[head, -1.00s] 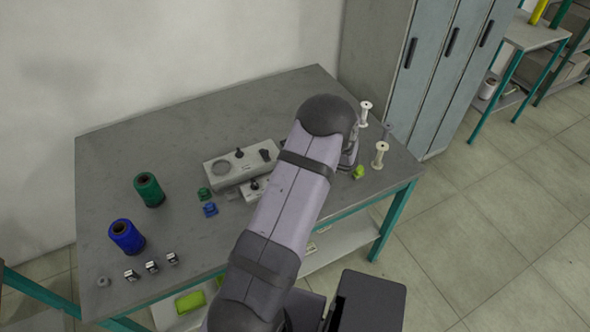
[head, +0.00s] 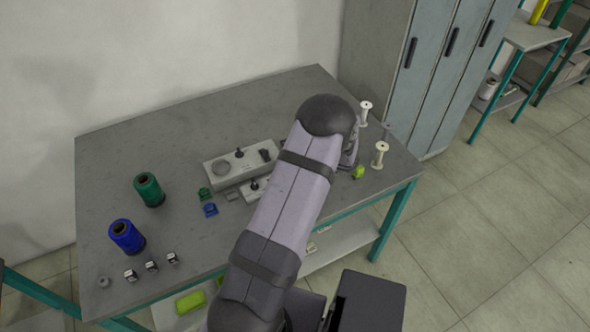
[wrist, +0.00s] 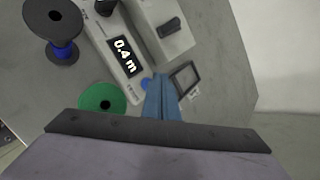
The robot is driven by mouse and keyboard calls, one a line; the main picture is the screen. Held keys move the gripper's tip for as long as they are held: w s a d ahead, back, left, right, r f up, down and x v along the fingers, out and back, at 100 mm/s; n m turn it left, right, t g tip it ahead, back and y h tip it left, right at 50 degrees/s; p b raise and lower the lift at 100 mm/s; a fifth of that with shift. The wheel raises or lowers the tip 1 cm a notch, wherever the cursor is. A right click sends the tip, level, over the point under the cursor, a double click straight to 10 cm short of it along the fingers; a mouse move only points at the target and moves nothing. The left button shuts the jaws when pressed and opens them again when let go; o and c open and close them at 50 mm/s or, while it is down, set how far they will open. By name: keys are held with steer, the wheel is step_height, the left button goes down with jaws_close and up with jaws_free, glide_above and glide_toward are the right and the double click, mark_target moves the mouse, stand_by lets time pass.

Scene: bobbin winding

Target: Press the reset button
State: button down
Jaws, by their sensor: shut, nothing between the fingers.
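The length counter (wrist: 118,50) is a pale box in the wrist view, with a lit display (wrist: 124,57) reading "0.4 m". A small round blue button (wrist: 146,84) sits on the near end of its face. My gripper (wrist: 159,82) is shut and empty, with its blue-grey fingers beside the button on its right. Whether the fingertips touch the button or hover over it I cannot tell.
A larger pale box with a black switch (wrist: 170,27) lies beside the counter. A green round piece (wrist: 102,97) and a dark spool with blue (wrist: 56,25) lie left. Green (head: 149,190) and blue (head: 126,236) thread spools stand on the table's left; white bobbins (head: 380,155) stand right.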

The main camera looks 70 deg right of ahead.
steer(key=shift+f+b, duration=0.95)
steer(key=shift+b, duration=0.4)
stand_by(0.8)
steer(key=shift+r, duration=0.15)
steer(key=shift+r+p, duration=0.5)
steer(key=shift+r, duration=0.25)
steer(key=shift+r, duration=0.2)
steer(key=shift+r+p, duration=1.5)
steer(key=shift+r, duration=0.85)
